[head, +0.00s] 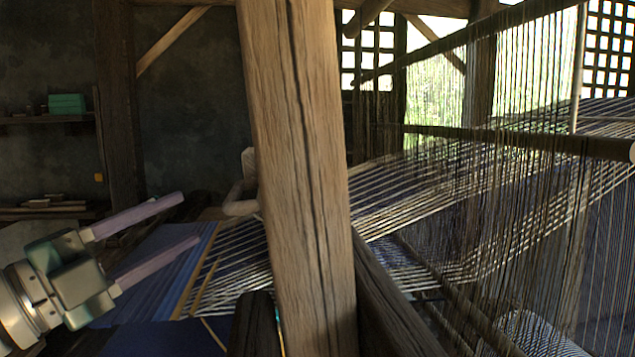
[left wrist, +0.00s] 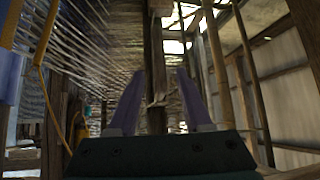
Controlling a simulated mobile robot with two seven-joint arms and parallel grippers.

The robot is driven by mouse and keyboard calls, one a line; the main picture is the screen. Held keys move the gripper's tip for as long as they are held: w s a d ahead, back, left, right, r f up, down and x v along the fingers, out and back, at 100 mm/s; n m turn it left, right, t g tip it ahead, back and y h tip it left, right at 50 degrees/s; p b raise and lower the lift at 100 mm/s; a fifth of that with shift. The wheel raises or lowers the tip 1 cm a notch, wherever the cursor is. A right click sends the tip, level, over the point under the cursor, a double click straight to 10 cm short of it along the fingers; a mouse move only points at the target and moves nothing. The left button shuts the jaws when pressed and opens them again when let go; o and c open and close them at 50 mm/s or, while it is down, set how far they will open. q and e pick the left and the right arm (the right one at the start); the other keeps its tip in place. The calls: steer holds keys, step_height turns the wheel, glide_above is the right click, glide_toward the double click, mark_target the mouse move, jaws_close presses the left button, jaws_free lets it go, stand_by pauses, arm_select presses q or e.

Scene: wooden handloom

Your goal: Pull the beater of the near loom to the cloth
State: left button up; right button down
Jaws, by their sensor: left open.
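The near loom has blue cloth (head: 165,262) at the lower left of the head view, with pale warp threads (head: 240,262) running from it to the right. A thick wooden upright (head: 300,150) stands in front and hides part of the warp. I cannot tell for sure which timber is the beater. My left gripper (head: 191,217) is open and empty, its lavender fingers pointing right over the cloth, apart from the upright. In the left wrist view the open fingers (left wrist: 158,82) flank a dark wooden post (left wrist: 155,75) beyond them. My right gripper is out of view.
A curved pale wooden piece (head: 240,203) shows just left of the upright. A dark slanting beam (head: 390,305) lies right of its foot. Dense hanging heddle threads (head: 480,200) fill the right. A yellow cord (left wrist: 45,40) hangs at the left in the wrist view.

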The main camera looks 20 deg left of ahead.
mark_target(235, 190)
arm_select(q)
steer(key=x, duration=0.9)
steer(key=shift+w+d+b, duration=0.25)
steer(key=shift+w+b, duration=0.05)
steer(key=shift+w, duration=0.05)
jaws_close()
stand_by(1.2)
